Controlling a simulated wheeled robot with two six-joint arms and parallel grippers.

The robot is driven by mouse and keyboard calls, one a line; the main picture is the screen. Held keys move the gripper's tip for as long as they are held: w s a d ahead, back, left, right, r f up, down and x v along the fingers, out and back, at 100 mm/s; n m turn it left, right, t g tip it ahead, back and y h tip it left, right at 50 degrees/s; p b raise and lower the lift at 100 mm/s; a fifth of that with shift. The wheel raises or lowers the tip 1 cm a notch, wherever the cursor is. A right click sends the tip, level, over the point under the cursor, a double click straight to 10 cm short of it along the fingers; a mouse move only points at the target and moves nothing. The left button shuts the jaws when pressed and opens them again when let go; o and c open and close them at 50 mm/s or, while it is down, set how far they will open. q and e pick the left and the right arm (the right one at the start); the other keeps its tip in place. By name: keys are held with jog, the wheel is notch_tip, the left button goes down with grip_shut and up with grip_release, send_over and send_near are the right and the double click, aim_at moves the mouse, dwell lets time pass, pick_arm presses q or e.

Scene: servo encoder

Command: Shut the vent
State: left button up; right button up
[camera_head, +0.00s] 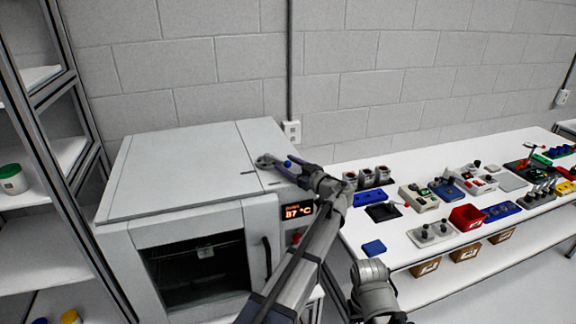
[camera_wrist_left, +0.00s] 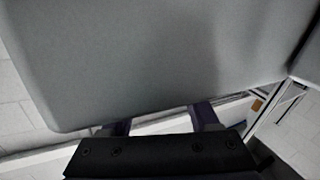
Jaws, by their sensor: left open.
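The oven (camera_head: 150,180) is a light grey box with a dark window in its front door and a lit red display (camera_head: 297,212) reading about 87 °C. My left gripper (camera_head: 283,168) is open over the oven top, right at the blue knob; contact cannot be told. In the left wrist view its dark fingers (camera_wrist_left: 162,122) show below a large plain grey surface (camera_wrist_left: 170,60).
A metal shelf rack (camera_head: 40,220) stands close at the left. A block wall with a conduit and outlet (camera_head: 292,131) is behind the oven.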

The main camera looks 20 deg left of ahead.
pick_arm(q)
grip_shut()
dwell(0.3)
dwell(1.1)
